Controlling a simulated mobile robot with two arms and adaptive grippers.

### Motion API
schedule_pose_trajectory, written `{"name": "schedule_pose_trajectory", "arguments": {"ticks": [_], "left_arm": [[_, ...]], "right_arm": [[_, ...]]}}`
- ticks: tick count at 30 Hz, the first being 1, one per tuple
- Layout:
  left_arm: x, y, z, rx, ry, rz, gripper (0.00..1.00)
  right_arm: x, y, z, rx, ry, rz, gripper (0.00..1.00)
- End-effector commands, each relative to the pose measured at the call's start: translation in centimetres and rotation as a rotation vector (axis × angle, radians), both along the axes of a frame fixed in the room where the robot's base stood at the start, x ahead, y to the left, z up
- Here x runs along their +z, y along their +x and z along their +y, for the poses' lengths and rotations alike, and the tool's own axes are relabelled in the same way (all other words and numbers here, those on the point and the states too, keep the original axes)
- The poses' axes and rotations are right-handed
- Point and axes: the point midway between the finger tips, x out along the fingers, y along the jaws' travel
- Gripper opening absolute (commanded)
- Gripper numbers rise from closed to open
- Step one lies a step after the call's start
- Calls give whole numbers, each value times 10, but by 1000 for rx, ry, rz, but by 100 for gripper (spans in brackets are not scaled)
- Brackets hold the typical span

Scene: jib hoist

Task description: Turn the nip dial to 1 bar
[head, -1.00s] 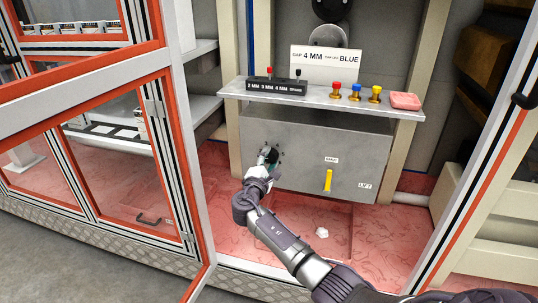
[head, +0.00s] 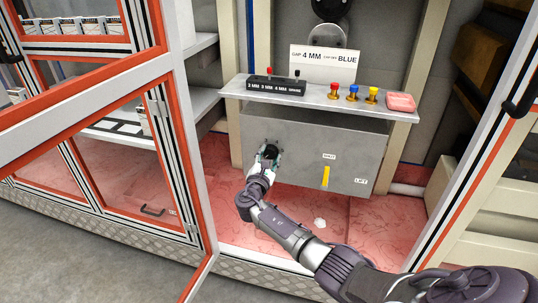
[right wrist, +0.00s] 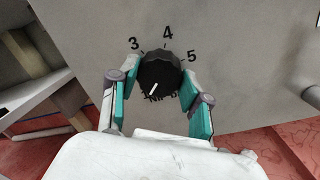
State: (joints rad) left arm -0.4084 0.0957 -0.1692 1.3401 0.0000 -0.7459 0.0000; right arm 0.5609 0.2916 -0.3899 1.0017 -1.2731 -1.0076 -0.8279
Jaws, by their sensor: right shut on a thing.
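The nip dial (right wrist: 160,70) is a black ribbed knob on the grey front panel (head: 315,135); it also shows small and dark in the head view (head: 270,151). Its white pointer line points down and to the left in the right wrist view. The numbers 3, 4 and 5 show around its top; the lower numbers and part of the NIP label are hidden by my gripper. My right gripper (right wrist: 160,88) has its teal-padded fingers on both sides of the dial, shut on it. My left gripper is not in view.
A yellow lever (head: 325,176) sits on the panel right of the dial. The shelf (head: 320,98) above holds a black selector block (head: 276,86), red, blue and yellow knobs and a pink block (head: 400,102). An orange-edged door frame (head: 180,130) stands at left.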

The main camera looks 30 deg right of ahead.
Motion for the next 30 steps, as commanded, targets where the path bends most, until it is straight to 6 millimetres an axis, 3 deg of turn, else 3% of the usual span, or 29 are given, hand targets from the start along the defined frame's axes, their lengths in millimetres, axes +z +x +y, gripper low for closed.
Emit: {"name": "schedule_pose_trajectory", "arguments": {"ticks": [11,12,16,26,30], "left_arm": [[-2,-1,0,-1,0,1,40],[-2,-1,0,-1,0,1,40],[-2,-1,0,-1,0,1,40],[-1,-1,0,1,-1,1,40],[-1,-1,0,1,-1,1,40]], "right_arm": [[-4,-1,2,3,-3,11,13],[-4,-1,2,3,-3,11,51],[-3,-1,1,2,-2,9,73],[-2,-1,1,1,-3,6,73],[-3,-9,11,4,-2,5,73]]}}
